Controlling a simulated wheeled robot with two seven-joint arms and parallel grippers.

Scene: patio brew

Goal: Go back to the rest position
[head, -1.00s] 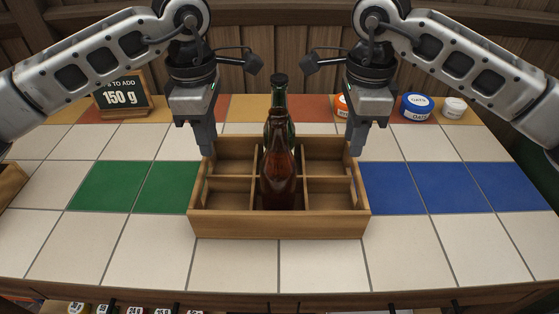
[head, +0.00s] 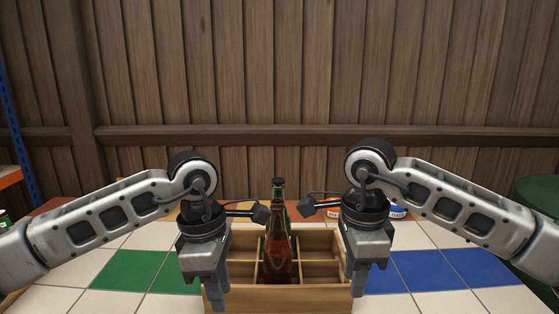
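A wooden crate (head: 280,297) with compartments stands on the tiled table in the head view. A brown bottle (head: 278,258) stands upright in it, with a dark green bottle (head: 279,188) mostly hidden behind. My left gripper (head: 217,299) points down at the crate's left side and overlaps its edge in the picture. My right gripper (head: 360,284) points down at the crate's right side. I see both grippers side-on, so their finger gaps do not show. Whether either touches the crate cannot be told.
Green tiles (head: 128,270) lie left of the crate and blue tiles (head: 430,270) lie right, both clear. A blue-lidded jar (head: 397,212) stands behind my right arm. A wooden wall (head: 290,80) closes off the back.

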